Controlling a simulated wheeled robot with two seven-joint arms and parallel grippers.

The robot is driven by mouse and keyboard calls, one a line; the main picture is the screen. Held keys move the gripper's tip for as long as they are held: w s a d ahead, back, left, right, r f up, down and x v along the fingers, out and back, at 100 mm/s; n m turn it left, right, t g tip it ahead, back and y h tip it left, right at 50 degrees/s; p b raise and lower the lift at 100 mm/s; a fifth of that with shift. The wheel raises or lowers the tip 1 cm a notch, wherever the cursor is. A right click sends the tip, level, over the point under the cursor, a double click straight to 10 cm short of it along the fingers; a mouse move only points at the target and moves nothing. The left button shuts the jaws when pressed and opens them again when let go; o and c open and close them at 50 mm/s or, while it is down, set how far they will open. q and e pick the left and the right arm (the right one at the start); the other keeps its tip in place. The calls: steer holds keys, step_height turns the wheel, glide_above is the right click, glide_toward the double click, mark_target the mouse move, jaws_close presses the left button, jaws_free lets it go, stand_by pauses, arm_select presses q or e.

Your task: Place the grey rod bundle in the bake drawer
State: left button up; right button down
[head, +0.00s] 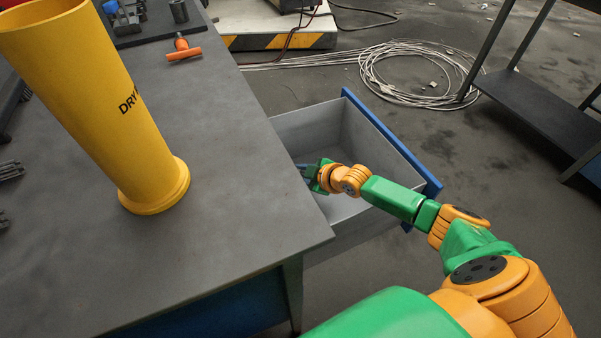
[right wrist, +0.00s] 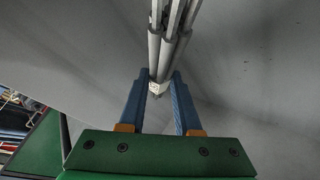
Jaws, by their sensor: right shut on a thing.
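The bake drawer (head: 318,118) is pulled open at the table's right side, with grey walls and a blue front. My right gripper (head: 309,172) is inside or just over the drawer opening, close to the table edge. In the right wrist view its blue fingers (right wrist: 160,88) are shut on the grey rod bundle (right wrist: 172,38), gripping it near one end. The rods extend away from the fingers against a grey surface; I cannot tell whether they touch it. The bundle cannot be made out in the head view. My left gripper is not in view.
A tall yellow tube (head: 105,95) marked "DRY" stands on the grey table (head: 235,200). An orange-handled tool (head: 183,50) and a dark tray (head: 150,22) lie at the back. A cable coil (head: 415,75) is on the floor; a dark shelf (head: 535,100) stands at the right.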

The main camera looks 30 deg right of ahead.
steer(key=shift+f, duration=0.15)
steer(key=c, duration=0.6)
jaws_free()
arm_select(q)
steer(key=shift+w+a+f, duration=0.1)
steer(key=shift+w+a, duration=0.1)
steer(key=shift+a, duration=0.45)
arm_select(e)
steer(key=shift+r+p, duration=0.3)
steer(key=shift+r, duration=0.1)
arm_select(q)
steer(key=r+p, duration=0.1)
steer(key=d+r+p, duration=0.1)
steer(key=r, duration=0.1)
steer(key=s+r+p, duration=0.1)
steer(key=p, duration=0.1)
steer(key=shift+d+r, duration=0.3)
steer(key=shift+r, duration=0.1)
arm_select(e)
steer(key=v, duration=0.7)
steer(key=shift+s+r, duration=0.2)
steer(key=shift+r, duration=0.15)
steer(key=shift+d, duration=0.1)
